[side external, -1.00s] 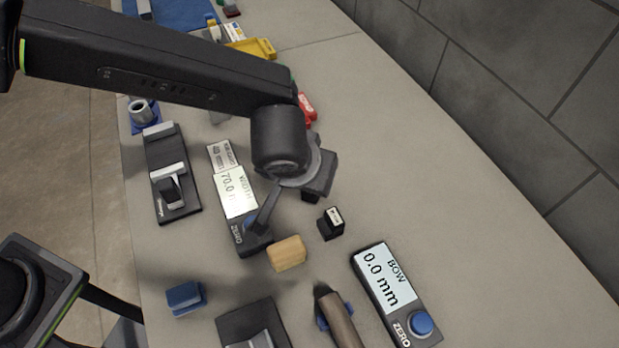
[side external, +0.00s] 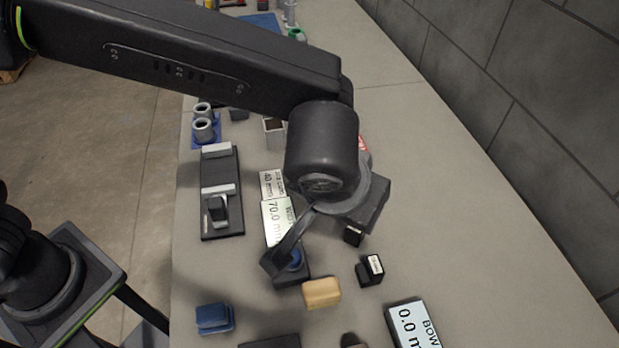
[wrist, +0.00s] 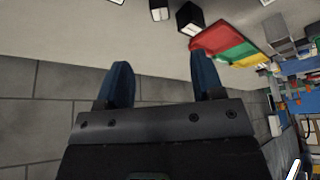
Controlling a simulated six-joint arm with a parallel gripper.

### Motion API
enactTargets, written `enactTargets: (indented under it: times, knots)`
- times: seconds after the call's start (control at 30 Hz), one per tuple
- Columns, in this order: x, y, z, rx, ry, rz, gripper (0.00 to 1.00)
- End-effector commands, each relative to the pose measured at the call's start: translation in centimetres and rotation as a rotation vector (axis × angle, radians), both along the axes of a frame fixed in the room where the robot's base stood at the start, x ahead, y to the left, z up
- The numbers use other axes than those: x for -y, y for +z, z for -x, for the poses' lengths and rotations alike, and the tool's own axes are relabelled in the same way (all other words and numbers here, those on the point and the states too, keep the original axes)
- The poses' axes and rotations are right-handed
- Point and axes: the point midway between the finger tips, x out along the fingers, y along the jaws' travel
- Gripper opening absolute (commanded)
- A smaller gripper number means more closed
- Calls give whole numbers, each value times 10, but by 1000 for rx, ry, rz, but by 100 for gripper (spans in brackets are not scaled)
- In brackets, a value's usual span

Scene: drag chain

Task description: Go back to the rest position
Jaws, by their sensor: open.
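My gripper shows in the wrist view (wrist: 162,72) with its two dark blue fingers spread apart and nothing between them. In the side view the dark wrist (side external: 330,185) hangs over the bench beside the width gauge (side external: 280,215), whose display reads 70.0 and which it partly covers. The gripper looks clear of the objects on the bench.
A tan block (side external: 321,293), small black blocks (side external: 369,270), a blue block (side external: 213,318) and a bow gauge (side external: 413,326) lie near the front. A black fixture (side external: 221,180) stands left. A grey wall (side external: 530,110) borders the right; the bench's right side is clear.

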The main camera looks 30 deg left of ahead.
Motion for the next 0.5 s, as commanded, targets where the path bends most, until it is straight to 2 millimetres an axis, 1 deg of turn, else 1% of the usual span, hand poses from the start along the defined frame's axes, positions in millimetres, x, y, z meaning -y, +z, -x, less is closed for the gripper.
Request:
enactTargets:
  times: [0.07, 0.13, 0.17, 0.23, 0.27, 0.37, 0.4, 0.47, 0.5]
  knots:
    - [-1, 0, 0, 0, 0, 0, 61]
    - [-6, 4, -2, -1, 4, 2, 61]
    - [-12, 7, -4, -1, 5, 2, 61]
    - [-32, 18, -8, -4, 10, 4, 61]
    - [-44, 24, -11, -6, 13, 5, 61]
    - [-95, 47, -14, -14, 22, 9, 61]
    - [-117, 55, -13, -16, 23, 10, 61]
    - [-150, 66, -8, -18, 25, 12, 61]
    - [-170, 72, -3, -18, 25, 13, 61]
